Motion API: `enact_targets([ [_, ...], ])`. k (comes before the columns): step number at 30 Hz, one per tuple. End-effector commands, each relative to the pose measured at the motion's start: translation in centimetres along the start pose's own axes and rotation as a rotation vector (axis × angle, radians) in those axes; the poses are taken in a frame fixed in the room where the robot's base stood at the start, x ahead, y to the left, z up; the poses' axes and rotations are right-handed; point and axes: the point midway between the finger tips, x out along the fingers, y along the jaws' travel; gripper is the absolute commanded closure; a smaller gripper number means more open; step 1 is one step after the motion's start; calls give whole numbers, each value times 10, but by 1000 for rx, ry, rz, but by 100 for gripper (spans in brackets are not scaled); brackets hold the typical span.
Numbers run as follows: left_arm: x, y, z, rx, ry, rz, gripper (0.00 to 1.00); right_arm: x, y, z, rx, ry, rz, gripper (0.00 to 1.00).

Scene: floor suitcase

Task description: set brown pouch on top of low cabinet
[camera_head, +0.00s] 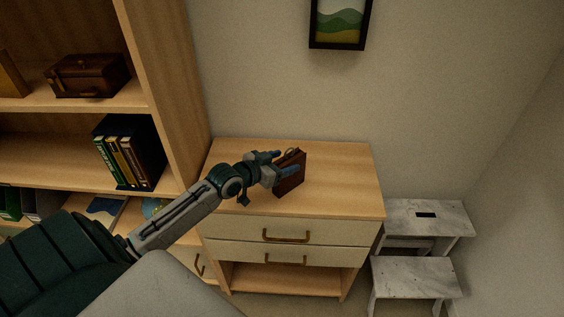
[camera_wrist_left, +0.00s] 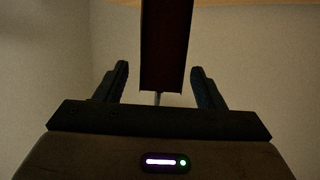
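The brown pouch (camera_head: 291,178) stands upright on the low cabinet (camera_head: 345,185), near the middle of its wooden top, with a small loop handle at its upper end. My left gripper (camera_head: 280,163) is at the pouch's upper part, one finger on each side. In the left wrist view, the dark red-brown pouch (camera_wrist_left: 165,45) sits between the two spread fingers of my left gripper (camera_wrist_left: 160,68), with a visible gap on both sides. My right gripper is not in view.
A tall wooden bookcase (camera_head: 170,90) stands left of the cabinet, holding a brown case (camera_head: 88,76) and several books (camera_head: 125,158). A whitish step stool (camera_head: 415,275) stands at the right. A framed picture (camera_head: 339,22) hangs above. The cabinet top's right part is clear.

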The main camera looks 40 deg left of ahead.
Motion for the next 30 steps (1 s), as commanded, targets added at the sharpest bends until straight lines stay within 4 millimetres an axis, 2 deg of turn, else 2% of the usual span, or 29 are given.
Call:
enact_targets([
  [7,-1,0,-3,0,0,0,37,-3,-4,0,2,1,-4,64],
  [10,-8,-1,-1,3,-3,-2,37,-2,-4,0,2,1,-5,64],
  [15,-34,1,-1,7,-5,3,37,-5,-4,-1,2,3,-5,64],
  [20,-62,0,-3,7,-6,1,37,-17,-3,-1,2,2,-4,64],
  [27,-97,1,-7,4,-5,3,37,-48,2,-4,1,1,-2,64],
  [30,-105,-1,-7,-1,-1,-4,37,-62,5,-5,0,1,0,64],
])
